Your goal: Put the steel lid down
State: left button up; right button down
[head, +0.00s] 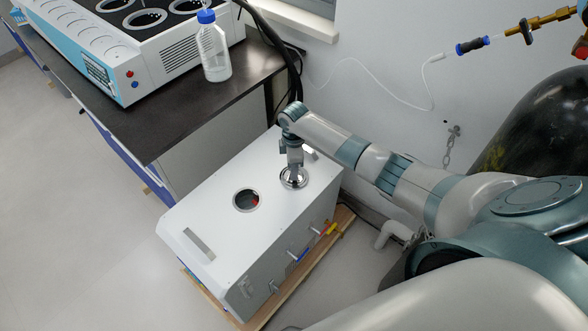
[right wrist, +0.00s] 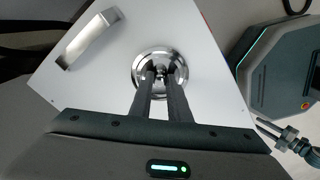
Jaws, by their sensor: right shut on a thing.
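The round steel lid (head: 293,183) is at the top of the white box-shaped unit (head: 215,225), beside its round opening (head: 246,200) and to the right of it. My right gripper (head: 294,167) points down at the lid. In the right wrist view, the two dark fingertips (right wrist: 159,75) are shut on the small knob in the middle of the shiny lid (right wrist: 143,82). The lid looks level. I cannot tell whether its underside touches the white top or is just above it. The opening is uncovered and dark inside, with some red. My left gripper is not in view.
A dark bench (head: 150,122) stands behind to the left, with a multi-place distiller (head: 150,60) and a blue-capped bottle (head: 214,55). A metal handle (right wrist: 88,40) is on the white unit. Coloured valves (head: 325,229) stick out of its side.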

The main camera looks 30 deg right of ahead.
jog(key=c, duration=1.7)
grip_release()
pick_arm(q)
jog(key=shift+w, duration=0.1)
pick_arm(e)
jog(key=shift+o, duration=0.2)
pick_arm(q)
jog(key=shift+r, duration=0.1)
